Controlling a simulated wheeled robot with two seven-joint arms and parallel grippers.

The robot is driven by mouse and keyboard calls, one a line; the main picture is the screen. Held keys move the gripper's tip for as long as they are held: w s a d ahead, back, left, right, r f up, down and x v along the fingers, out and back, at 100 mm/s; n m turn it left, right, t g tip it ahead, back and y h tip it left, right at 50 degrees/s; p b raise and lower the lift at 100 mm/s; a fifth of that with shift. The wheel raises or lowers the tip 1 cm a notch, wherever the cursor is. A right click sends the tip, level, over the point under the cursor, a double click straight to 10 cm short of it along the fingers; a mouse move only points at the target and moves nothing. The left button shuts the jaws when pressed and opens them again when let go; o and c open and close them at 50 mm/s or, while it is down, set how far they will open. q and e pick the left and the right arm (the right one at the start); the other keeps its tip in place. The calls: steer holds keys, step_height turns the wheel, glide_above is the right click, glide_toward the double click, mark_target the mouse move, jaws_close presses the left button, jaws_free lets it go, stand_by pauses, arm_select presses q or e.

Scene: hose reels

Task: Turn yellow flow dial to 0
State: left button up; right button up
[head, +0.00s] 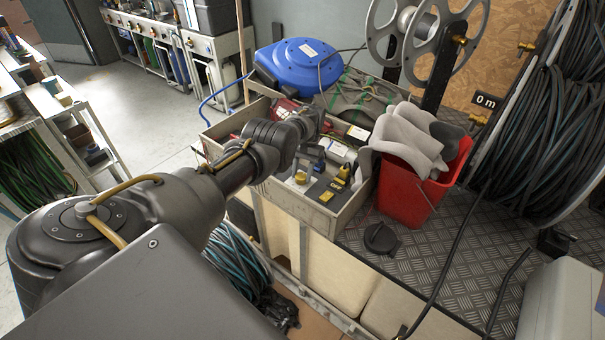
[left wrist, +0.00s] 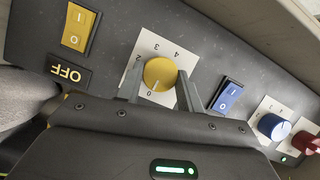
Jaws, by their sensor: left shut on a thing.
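The yellow flow dial (left wrist: 161,73) sits on a white plate (left wrist: 148,46) in the left wrist view. My right gripper is not in view.
On the dark panel are a yellow switch (left wrist: 77,27), an OFF label (left wrist: 66,70), a blue switch (left wrist: 226,97), a blue dial (left wrist: 271,126) and a red dial (left wrist: 303,141). A red bin (head: 410,192) and a blue hose reel (head: 300,64) stand near the crate.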

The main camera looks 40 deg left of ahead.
arm_select(q)
steer(key=shift+n, duration=0.3)
steer(key=o, duration=1)
